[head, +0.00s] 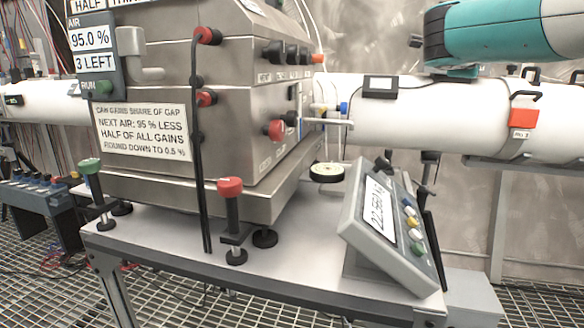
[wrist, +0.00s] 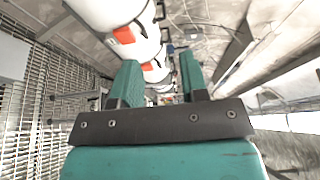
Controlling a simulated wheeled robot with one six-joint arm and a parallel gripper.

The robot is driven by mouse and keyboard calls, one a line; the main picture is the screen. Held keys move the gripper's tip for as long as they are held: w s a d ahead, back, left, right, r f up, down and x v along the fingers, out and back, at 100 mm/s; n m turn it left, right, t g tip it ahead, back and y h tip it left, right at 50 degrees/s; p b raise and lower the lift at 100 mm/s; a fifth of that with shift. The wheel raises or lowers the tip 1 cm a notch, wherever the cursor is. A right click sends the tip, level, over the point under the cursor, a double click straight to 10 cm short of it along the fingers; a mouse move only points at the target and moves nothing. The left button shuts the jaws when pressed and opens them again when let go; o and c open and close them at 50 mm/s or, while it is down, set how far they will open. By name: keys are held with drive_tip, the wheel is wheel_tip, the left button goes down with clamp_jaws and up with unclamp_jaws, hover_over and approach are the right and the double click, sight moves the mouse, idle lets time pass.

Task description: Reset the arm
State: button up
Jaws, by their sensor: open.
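My arm (head: 497,32) shows at the top right of the head view as a teal and grey link, in front of the white pipe. My gripper (wrist: 160,78) is in the wrist view, with two teal fingers standing apart on a dark bracket. It is open, and nothing is between the fingers. It points along the white pipe (wrist: 110,15) with its orange tags (wrist: 124,35). The gripper's fingers are not seen in the head view.
A steel machine (head: 235,110) stands on a white table (head: 180,233) with red (head: 230,190) and green (head: 90,167) knobs. A tilted display box (head: 385,225) sits at the table's right. The white pipe (head: 400,110) runs behind. Grating floor (head: 40,260) lies at left.

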drive_tip(key=s+a+f+n+g+y, duration=0.4)
drive_tip(key=s+a+f+n+y, duration=0.7)
drive_tip(key=a+f+n, duration=0.4)
drive_tip(key=s+a+f+n+g+y, duration=0.1)
drive_tip(key=s+f+n, duration=0.1)
drive_tip(key=s, duration=0.3)
drive_tip(key=s+a+f+n+g+y, duration=0.1)
drive_tip(key=s+a+f+n+g, duration=0.1)
drive_tip(key=s+f+n, duration=0.1)
drive_tip(key=s+a+f+n+g+y, duration=0.1)
drive_tip(key=s+a+f+n+g, duration=0.1)
drive_tip(key=s+n, duration=0.3)
drive_tip(key=shift+s+f, duration=0.4)
drive_tip(key=shift+s, duration=0.25)
drive_tip(key=shift+s+f, duration=0.35)
drive_tip(key=shift+s, duration=0.3)
drive_tip(key=s+a+f+n+g+y, duration=0.15)
drive_tip(key=s+n, duration=0.25)
drive_tip(key=s, duration=0.4)
drive_tip(key=s+a+f+n+g, duration=0.1)
drive_tip(key=s+f+n+g, duration=0.25)
drive_tip(key=s, duration=0.45)
wheel_tip(320, 180, up, 21)
drive_tip(key=p, duration=2)
drive_tip(key=shift+f, duration=0.15)
drive_tip(key=shift+n, duration=0.25)
